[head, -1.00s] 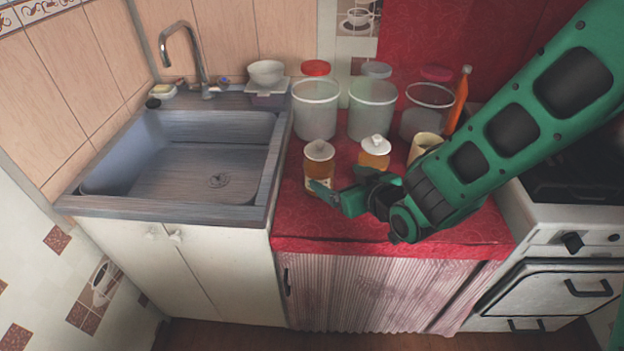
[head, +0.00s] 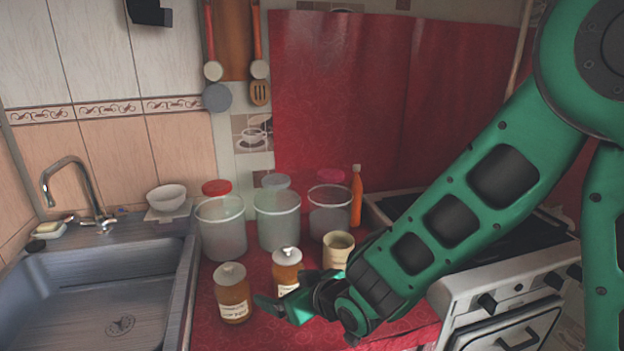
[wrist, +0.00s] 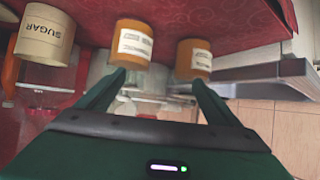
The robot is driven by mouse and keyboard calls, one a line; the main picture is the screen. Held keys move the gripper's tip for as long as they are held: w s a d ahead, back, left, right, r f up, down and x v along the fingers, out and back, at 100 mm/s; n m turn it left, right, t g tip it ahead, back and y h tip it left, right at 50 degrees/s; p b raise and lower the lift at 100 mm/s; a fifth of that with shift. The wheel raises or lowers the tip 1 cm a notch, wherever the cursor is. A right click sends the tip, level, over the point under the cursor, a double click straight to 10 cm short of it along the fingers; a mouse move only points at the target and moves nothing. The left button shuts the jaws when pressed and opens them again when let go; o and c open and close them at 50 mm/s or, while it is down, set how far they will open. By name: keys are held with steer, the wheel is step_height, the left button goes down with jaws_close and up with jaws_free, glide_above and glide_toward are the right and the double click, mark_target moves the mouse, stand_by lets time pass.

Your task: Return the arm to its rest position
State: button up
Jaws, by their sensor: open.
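My gripper (head: 280,307) is open and empty, low over the front of the red counter. My green arm reaches in from the right. In the wrist view, the two fingers (wrist: 157,80) stand apart with nothing between them. Two amber jars with pale lids stand close by: the left jar (head: 232,296) is just left of the fingertips, and the right jar (head: 287,268) is behind the gripper, partly hidden. The wrist view shows both jars upside down, one jar (wrist: 130,44) near the left fingertip and the other (wrist: 194,58) near the right. Contact cannot be told.
A cream canister (head: 338,250), labelled SUGAR in the wrist view (wrist: 44,34), stands behind my wrist. Several clear containers (head: 278,220) and an orange bottle (head: 356,197) stand at the back. The sink (head: 90,300) is left, the stove (head: 500,290) right, under my arm.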

steer(key=d+r+m+g+h, duration=0.1)
steer(key=d+r+m+h, duration=0.2)
steer(key=d, duration=1.1)
steer(key=d+r+m+g+h, duration=0.1)
steer(key=d+r+m+h, duration=0.25)
steer(key=d, duration=1.15)
steer(key=s+d+m+g, duration=0.3)
steer(key=s+d, duration=0.6)
steer(key=s, duration=0.3)
steer(key=s+d+m+g+h, duration=0.1)
steer(key=s+d+m+g, duration=0.2)
steer(key=s+d, duration=0.7)
steer(key=s+m, duration=0.2)
steer(key=s, duration=0.1)
steer(key=shift+r+g, duration=0.2)
steer(key=shift+g, duration=0.2)
steer(key=shift+d, duration=0.1)
